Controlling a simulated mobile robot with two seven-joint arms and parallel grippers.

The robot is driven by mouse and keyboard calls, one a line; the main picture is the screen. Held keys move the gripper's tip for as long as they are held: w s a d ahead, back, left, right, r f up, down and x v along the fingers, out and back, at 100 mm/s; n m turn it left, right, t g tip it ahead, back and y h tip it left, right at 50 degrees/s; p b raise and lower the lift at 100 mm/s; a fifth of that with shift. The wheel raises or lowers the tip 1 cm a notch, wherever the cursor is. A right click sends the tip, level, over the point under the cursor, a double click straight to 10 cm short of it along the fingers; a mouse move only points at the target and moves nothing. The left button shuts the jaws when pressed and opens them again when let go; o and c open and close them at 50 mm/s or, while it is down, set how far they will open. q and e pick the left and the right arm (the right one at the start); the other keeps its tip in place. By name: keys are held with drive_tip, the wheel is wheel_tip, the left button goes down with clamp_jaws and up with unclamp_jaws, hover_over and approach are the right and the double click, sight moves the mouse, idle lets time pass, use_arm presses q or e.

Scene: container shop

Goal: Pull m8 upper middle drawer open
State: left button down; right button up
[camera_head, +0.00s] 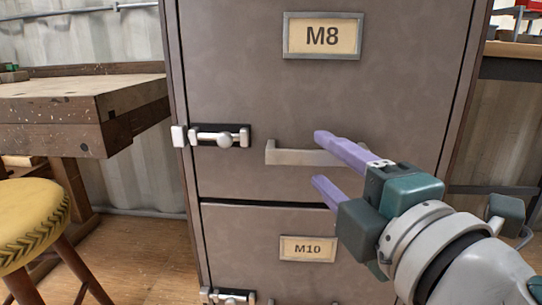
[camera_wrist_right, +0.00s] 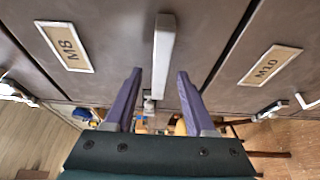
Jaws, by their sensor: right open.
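The M8 drawer (camera_head: 240,85) has a brown-grey front with a framed M8 label (camera_head: 321,36); its front looks flush with the cabinet. Its pale bar handle (camera_head: 285,153) is low on the front, and its right part is hidden behind my gripper. My right gripper (camera_head: 317,158) is open, with one purple finger above the handle's level and one below. In the right wrist view the handle (camera_wrist_right: 165,50) lies in line with the gap between the fingers (camera_wrist_right: 160,72), with no visible contact. My left gripper is not in view.
A metal latch (camera_head: 225,139) sits on the drawer's left edge. The M10 drawer (camera_head: 235,235) is just below, across a dark gap. A wooden table (camera_head: 80,90) and a yellow stool (camera_head: 30,220) stand at left. Open wooden floor (camera_head: 140,250) lies between stool and cabinet.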

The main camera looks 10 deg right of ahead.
drive_tip(key=shift+w+a, duration=0.15)
drive_tip(key=shift+w, duration=1.3)
drive_tip(key=shift+c, duration=0.2)
clamp_jaws()
